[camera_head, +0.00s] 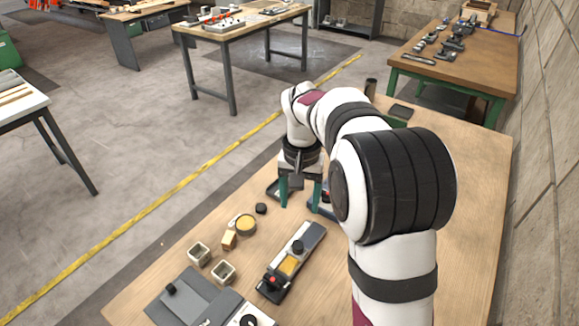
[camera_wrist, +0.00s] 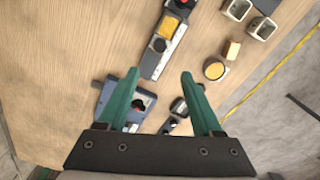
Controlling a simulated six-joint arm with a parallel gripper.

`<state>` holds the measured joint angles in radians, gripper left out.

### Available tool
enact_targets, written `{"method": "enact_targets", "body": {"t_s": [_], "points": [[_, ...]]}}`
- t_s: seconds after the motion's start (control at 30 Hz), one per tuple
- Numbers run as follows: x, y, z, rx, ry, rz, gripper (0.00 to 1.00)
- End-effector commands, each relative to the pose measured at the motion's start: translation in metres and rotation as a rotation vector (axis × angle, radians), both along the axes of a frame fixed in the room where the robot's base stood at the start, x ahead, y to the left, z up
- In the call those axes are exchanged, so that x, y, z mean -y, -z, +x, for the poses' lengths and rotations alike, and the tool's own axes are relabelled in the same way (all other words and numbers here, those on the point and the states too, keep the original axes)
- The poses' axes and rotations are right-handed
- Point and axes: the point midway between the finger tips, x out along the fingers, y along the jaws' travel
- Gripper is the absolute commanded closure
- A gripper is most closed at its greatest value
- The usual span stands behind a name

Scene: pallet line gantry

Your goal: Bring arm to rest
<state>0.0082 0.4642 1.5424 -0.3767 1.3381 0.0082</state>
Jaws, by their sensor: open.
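My arm reaches out over the wooden table (camera_head: 462,200) in the head view. My gripper (camera_head: 300,205) hangs above the far part of the table, with two green fingers apart and nothing between them. In the wrist view my gripper (camera_wrist: 160,88) is also open and empty. A dark blue and grey device (camera_wrist: 113,100) with a red spot lies below the left finger. A small dark part (camera_wrist: 178,106) lies below the right finger. My arm hides part of the table in the head view.
A long grey fixture (camera_head: 310,240) with a yellow patch lies nearer. Two small square cups (camera_head: 223,272), a yellow round piece (camera_head: 246,224) and a tan block (camera_head: 229,239) lie to its left. A grey case (camera_head: 185,298) is at the front. The table's right side is clear beside a block wall (camera_head: 543,150).

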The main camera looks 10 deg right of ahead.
Motion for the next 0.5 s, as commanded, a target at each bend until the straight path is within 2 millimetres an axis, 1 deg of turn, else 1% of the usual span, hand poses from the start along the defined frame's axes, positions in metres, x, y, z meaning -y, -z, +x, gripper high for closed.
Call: {"method": "enact_targets", "body": {"t_s": [0.07,0.13,0.17,0.2,0.27,0.3,0.37,0.4,0.5], "points": [[0.000,-0.001,-0.001,0.000,0.000,0.001,0.33],[-0.002,-0.011,-0.017,0.002,0.005,0.009,0.33],[-0.004,-0.018,-0.030,0.002,0.010,0.017,0.33],[-0.007,-0.030,-0.055,0.001,0.017,0.030,0.33],[-0.013,-0.044,-0.103,-0.002,0.031,0.054,0.33],[-0.017,-0.049,-0.136,-0.005,0.041,0.071,0.33],[-0.023,-0.050,-0.184,-0.010,0.055,0.095,0.33],[-0.027,-0.046,-0.213,-0.014,0.063,0.111,0.33],[-0.034,-0.033,-0.266,-0.021,0.079,0.140,0.33]]}}
